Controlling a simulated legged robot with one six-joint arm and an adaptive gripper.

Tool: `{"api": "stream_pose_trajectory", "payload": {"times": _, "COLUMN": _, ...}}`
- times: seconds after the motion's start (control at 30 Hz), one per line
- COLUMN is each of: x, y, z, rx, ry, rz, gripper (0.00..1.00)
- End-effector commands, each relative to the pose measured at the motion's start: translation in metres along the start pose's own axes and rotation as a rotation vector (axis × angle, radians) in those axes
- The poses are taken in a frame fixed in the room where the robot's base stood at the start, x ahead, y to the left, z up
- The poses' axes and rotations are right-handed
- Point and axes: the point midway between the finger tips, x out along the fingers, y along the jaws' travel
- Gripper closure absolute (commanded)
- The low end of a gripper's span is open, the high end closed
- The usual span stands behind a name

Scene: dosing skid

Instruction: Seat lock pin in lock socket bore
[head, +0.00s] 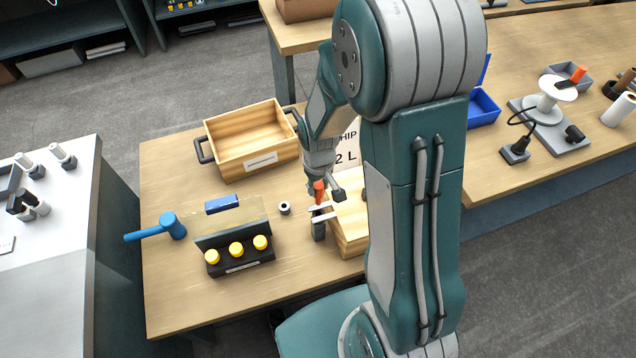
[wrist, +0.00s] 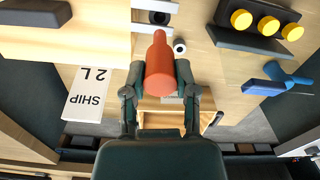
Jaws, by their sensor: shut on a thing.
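My gripper (head: 318,186) is shut on the orange-red lock pin (wrist: 160,66), whose body shows between both fingers (wrist: 160,82) in the wrist view. In the head view the pin (head: 319,193) is above or beside a dark upright post with pale metal plates (head: 322,216). The plates (wrist: 152,30) lie just beyond the pin's far end in the wrist view. A small grey ring with a dark hole (head: 284,208) stands left of the post; it also shows in the wrist view (wrist: 180,47). I cannot tell which is the lock socket, nor whether the pin touches anything.
A wooden crate (head: 236,130) with dark handles stands behind. A pale wooden box (head: 350,238) and a "SHIP 2 L" sign (head: 346,150) are close on the right. A black block with yellow knobs (head: 236,250) and a blue mallet (head: 172,226) lie left. The front-left tabletop is clear.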

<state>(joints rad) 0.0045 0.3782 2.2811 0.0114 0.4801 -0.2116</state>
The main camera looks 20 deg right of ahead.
Motion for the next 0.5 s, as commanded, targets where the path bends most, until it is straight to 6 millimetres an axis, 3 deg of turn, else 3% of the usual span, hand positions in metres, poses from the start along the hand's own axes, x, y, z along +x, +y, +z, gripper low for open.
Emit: {"api": "stream_pose_trajectory", "payload": {"times": 0.5, "x": 0.0113, "y": 0.0, "z": 0.0002, "rx": 0.0, "ry": -0.001, "rz": 0.0, "gripper": 1.0}}
